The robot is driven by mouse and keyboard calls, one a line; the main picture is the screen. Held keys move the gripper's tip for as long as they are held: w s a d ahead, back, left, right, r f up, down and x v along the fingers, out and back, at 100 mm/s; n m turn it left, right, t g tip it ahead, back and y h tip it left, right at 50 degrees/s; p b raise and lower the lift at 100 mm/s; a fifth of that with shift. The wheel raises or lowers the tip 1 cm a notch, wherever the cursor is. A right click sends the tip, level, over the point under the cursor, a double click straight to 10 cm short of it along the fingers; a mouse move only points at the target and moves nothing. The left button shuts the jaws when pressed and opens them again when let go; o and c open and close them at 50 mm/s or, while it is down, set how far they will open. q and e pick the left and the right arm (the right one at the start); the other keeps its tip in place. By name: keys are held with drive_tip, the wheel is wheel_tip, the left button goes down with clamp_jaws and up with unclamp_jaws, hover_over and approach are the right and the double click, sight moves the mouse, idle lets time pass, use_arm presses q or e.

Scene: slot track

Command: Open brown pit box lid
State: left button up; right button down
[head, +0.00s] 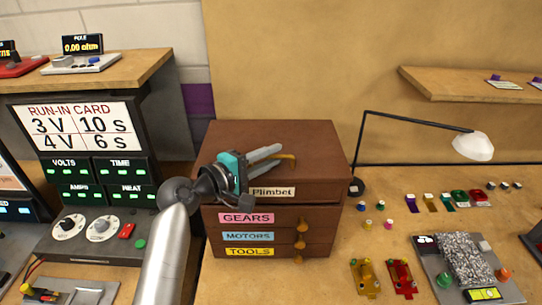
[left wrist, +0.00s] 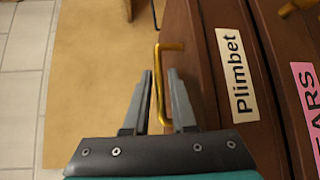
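The brown pit box (head: 240,145) stands on the bench in the middle of the head view. Its lid is down, with a "Plimbet" label (head: 272,191) on the front edge. A brass handle (left wrist: 161,85) is on the lid's front, and part of it also shows in the head view (head: 291,160). My left gripper (head: 273,156) is at the lid's front. In the left wrist view its two fingers (left wrist: 163,95) are apart, with the handle's bar between them; a gap shows beside the bar. My right gripper is not in view.
Drawers labelled GEARS (head: 246,218), MOTORS and TOOLS with small knobs are below the lid. A black lamp (head: 472,146) stands to the right. A run-in card panel (head: 80,125) with dials is to the left. Small coloured parts lie on the bench at right.

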use_arm(q)
drive_tip(key=shift+d, duration=0.1)
clamp_jaws()
idle(1.5)
